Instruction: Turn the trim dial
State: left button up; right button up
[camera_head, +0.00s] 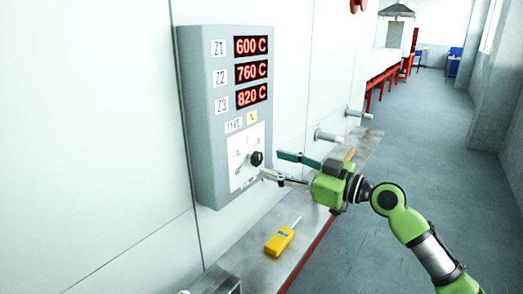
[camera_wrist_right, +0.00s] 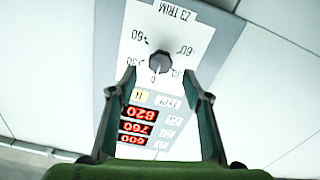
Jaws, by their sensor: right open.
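The trim dial is a black round knob (camera_head: 257,158) on a white scale plate (camera_head: 240,172), low on a grey control panel (camera_head: 196,130). In the right wrist view the knob (camera_wrist_right: 160,62) sits under the upside-down label "Z3 TRIM", with its white pointer line towards the 0 mark. My right gripper (camera_head: 275,166) is open and empty just off the panel, facing the knob. In the right wrist view its fingertips (camera_wrist_right: 160,76) frame the knob on both sides, and it seems a little apart from them. My left gripper is not in view.
Red displays (camera_head: 251,71) read 600 C, 760 C and 820 C for Z1, Z2 and Z3. A yellow handheld meter (camera_head: 279,240) lies on the metal ledge (camera_head: 252,250) below. Pipe stubs (camera_head: 328,136) stick out of the wall beyond my gripper. The floor on the right is clear.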

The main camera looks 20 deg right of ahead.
aim_at(259, 159)
jog(key=p+x, duration=0.1)
jog(key=x, duration=0.3)
jog(key=shift+a+r, duration=0.15)
jog(key=shift+w+a+p, duration=0.25)
jog(key=shift+w+p, duration=0.05)
jog(key=shift+w, duration=0.15)
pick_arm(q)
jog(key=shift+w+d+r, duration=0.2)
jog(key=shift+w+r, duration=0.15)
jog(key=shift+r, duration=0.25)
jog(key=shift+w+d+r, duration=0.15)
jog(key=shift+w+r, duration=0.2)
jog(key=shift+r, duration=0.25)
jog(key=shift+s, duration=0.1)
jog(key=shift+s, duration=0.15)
pick_arm(e)
jog(key=c, duration=1.1)
